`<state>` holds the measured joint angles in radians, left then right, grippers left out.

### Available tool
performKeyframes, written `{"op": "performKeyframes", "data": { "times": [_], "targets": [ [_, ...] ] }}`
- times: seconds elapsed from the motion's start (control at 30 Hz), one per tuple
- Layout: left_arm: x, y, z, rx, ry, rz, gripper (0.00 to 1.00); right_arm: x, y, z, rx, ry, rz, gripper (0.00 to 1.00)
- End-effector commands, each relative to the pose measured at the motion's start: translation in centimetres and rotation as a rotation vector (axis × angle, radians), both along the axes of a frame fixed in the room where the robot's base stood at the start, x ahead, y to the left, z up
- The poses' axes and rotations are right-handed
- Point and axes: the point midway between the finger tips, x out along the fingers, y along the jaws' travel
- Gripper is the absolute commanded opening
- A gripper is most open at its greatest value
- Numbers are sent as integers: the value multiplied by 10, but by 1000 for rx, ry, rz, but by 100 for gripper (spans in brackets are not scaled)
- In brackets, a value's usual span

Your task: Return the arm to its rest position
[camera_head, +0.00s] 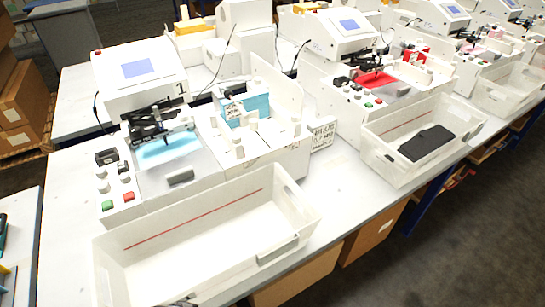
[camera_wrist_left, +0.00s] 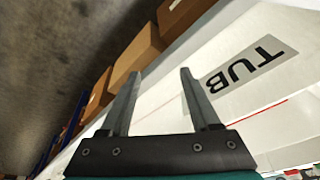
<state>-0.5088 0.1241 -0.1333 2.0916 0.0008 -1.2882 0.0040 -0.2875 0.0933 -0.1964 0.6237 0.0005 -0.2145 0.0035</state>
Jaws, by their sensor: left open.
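My left gripper (camera_wrist_left: 161,73) shows in the left wrist view. Its two dark fingers are spread apart with nothing between them. A white tub with a "TUB" label (camera_wrist_left: 246,67) fills the right side of that view, beyond the right finger. In the head view a white tub (camera_head: 285,217) with a red line inside stands at the front of the bench and looks empty. A small dark shape shows at the bottom edge by this tub; I cannot tell whether it is part of my gripper. My right gripper is in neither view.
Plotter machine 1 (camera_head: 142,75) stands behind the tub, with green and red buttons at its front. Another tub (camera_head: 386,152) to the right holds a dark flat item (camera_head: 427,143). Cardboard boxes (camera_head: 368,228) sit under the bench. The dark floor at right is clear.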

Motion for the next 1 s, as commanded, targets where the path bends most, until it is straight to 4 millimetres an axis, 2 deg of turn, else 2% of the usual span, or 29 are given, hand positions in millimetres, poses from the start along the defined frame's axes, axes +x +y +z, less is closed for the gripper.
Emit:
{"op": "performKeyframes", "data": {
  "times": [0.03,0.1,0.37,0.5,0.7,0.9,1.0],
  "targets": [
    [0,1,-36,4,10,-1,63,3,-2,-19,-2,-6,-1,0],
    [-1,3,-73,7,15,-3,63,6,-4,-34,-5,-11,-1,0],
    [-12,13,-196,19,33,-7,63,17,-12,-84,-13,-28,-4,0],
    [-27,22,-270,28,46,-9,63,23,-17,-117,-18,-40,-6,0],
    [-59,37,-367,41,63,-12,63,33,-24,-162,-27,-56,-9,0],
    [-97,55,-446,54,81,-14,63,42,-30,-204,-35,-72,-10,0],
    [-113,62,-471,59,84,-14,63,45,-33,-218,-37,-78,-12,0]
  ]
}}
